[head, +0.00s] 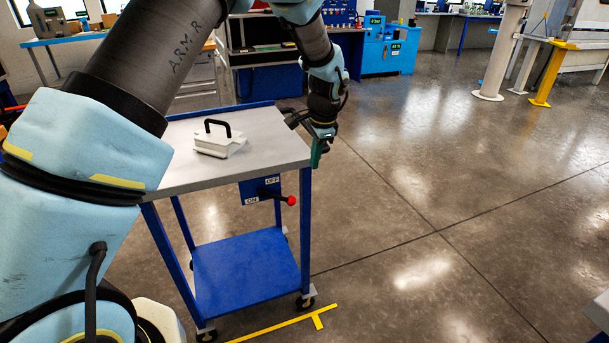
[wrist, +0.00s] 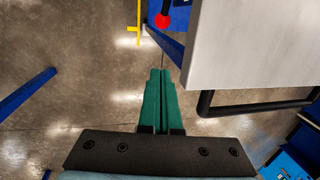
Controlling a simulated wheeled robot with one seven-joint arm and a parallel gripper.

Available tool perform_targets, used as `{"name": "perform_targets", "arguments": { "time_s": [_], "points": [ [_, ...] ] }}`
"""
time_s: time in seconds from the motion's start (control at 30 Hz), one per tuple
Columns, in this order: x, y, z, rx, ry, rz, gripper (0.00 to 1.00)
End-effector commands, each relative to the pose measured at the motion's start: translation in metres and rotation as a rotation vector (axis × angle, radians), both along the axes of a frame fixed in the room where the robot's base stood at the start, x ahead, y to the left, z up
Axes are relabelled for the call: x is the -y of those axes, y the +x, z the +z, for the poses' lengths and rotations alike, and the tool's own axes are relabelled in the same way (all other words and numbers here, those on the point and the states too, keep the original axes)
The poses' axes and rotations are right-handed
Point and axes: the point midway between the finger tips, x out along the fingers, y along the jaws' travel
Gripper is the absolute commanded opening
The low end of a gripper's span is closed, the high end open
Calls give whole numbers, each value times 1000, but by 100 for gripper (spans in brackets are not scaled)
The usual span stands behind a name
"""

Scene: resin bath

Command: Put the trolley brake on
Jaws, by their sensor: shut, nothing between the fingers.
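The trolley has a grey top (head: 262,141), blue legs and a blue lower shelf (head: 246,268). A blue brake panel (head: 250,188) with ON and OFF labels hangs under the top. Its lever ends in a red knob (head: 291,201) that sticks out to the right, nearer the OFF label. The red knob also shows at the top of the wrist view (wrist: 163,21), beyond the fingertips. My gripper (head: 317,162) has green fingers, shut and empty, beside the trolley's right edge, above the knob and apart from it. The fingers also show in the wrist view (wrist: 160,75).
A white block with a black handle (head: 218,145) sits on the trolley top. A black bar (wrist: 250,107) runs along the trolley's edge close to my gripper. Yellow tape (head: 290,325) marks the floor in front.

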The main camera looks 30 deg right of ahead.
Motion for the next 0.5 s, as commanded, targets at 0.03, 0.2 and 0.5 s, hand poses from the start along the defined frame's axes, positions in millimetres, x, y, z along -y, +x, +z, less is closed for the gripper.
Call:
{"name": "perform_targets", "arguments": {
  "time_s": [0.03,0.2,0.5],
  "points": [
    [3,-1,3,1,-2,0,0],
    [6,-3,10,-1,0,0,0],
    [6,-3,10,-1,0,2,0]
  ]
}}
